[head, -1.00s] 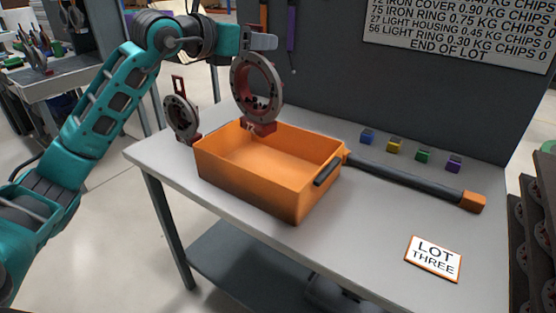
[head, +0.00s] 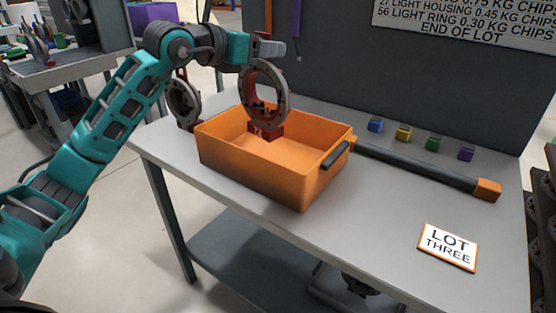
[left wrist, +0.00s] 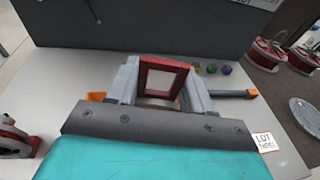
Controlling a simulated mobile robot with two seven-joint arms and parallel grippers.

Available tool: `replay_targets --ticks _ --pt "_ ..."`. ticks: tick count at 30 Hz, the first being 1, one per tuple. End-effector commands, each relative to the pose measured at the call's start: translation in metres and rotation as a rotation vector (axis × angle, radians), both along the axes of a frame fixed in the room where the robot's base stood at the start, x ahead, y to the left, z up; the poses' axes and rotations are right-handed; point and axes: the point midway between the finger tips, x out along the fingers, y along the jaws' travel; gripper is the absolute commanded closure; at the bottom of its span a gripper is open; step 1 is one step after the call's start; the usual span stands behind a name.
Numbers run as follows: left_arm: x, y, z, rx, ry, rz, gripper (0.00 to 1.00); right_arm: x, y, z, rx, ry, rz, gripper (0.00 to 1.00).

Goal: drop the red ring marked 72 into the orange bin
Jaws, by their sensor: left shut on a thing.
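The held ring (head: 282,106) is grey and dark red, with a red foot at its lower end; the marking on the foot is too small to read. My left gripper (head: 262,66) is shut on its upper part, and the ring hangs upright. Its red frame (left wrist: 163,72) shows between the fingers in the left wrist view. The orange bin (head: 255,172) stands on the table, and the ring's foot appears over its opening, near the back wall. Whether the foot touches the bin is unclear. My right gripper is not in view.
A second, similar ring (head: 184,100) stands behind the bin's left end. A dark bar with orange ends (head: 420,170) lies right of the bin. Several small coloured cubes (head: 404,132) line the back. A LOT THREE card (head: 448,247) lies at front right.

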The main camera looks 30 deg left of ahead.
Motion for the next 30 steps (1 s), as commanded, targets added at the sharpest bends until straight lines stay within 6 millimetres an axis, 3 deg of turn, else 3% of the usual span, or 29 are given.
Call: replay_targets --ticks 7,8,16,25,30 --pt "0.000 0.000 0.003 0.000 -0.010 0.001 1.00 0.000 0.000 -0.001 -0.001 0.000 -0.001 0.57" --pt "0.000 0.000 0.003 0.000 -0.010 0.001 0.47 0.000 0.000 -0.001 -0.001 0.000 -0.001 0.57" --pt "0.000 0.000 0.001 0.000 -0.004 0.000 0.21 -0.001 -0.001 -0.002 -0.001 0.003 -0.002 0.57" --pt "-0.001 0.000 -0.003 0.000 0.006 0.000 0.19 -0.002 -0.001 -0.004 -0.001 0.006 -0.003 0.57" --pt "-0.017 0.005 0.000 0.002 0.005 0.001 0.19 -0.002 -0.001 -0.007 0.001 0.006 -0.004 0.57"
